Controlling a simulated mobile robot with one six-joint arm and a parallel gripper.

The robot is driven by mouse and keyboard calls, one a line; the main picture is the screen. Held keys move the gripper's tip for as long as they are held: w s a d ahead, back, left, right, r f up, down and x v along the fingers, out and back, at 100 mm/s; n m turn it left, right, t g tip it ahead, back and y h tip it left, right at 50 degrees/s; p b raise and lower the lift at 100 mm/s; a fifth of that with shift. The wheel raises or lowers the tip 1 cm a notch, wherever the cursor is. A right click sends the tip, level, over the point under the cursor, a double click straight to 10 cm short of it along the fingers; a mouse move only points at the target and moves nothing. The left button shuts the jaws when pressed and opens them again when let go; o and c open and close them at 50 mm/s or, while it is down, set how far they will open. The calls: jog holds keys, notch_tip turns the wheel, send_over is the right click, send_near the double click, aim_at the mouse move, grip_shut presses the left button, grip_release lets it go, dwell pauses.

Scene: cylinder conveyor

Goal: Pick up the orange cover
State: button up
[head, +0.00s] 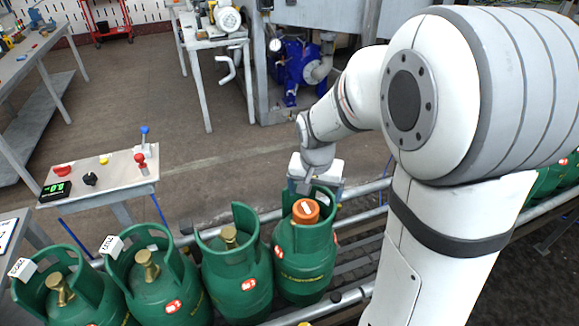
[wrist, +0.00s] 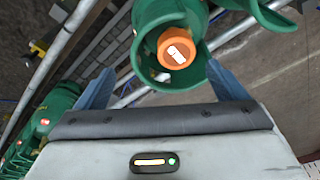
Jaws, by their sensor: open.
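The orange cover (head: 305,211) sits on top of a green gas cylinder (head: 304,262), inside its collar, in the head view. In the wrist view the cover (wrist: 177,46) is round with a white label on its top, beyond my gripper. My gripper (wrist: 164,85) is open, its two blue-grey fingers spread wide and nothing held between them. In the head view my gripper (head: 313,186) is just behind and above the cover. Its fingertips are hard to make out there.
More green cylinders with bare brass valves (head: 148,265) stand in a row to the left on the roller conveyor (head: 350,295). A control table (head: 110,180) with red and blue levers stands at left. Conveyor rails (head: 362,190) run behind the cylinder. Open floor lies beyond.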

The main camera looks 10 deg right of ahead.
aim_at(306, 208)
jog(key=shift+o, duration=0.4)
jog(key=shift+m, duration=0.9)
jog(key=w+f, duration=0.2)
jog(key=f, duration=0.1)
jog(key=w+f, duration=0.2)
jog(key=f, duration=0.1)
jog(key=w+f, duration=0.2)
jog(key=f, duration=0.2)
jog(key=shift+a+b, duration=0.2)
jog(key=shift+b, duration=0.1)
jog(key=shift+w+d+f, duration=0.1)
jog(key=shift+w+f, duration=0.1)
jog(key=shift+f, duration=0.7)
jog(key=shift+w+d+f, duration=0.1)
jog(key=shift+w+f, duration=0.15)
jog(key=shift+f, duration=0.65)
jog(key=shift+w+f, duration=0.2)
jog(key=shift+f, duration=0.7)
jog(key=shift+c, duration=0.4)
jog(key=shift+a, duration=0.1)
jog(key=c, duration=1)
jog(key=shift+o, duration=0.2)
jog(key=shift+r, duration=0.1)
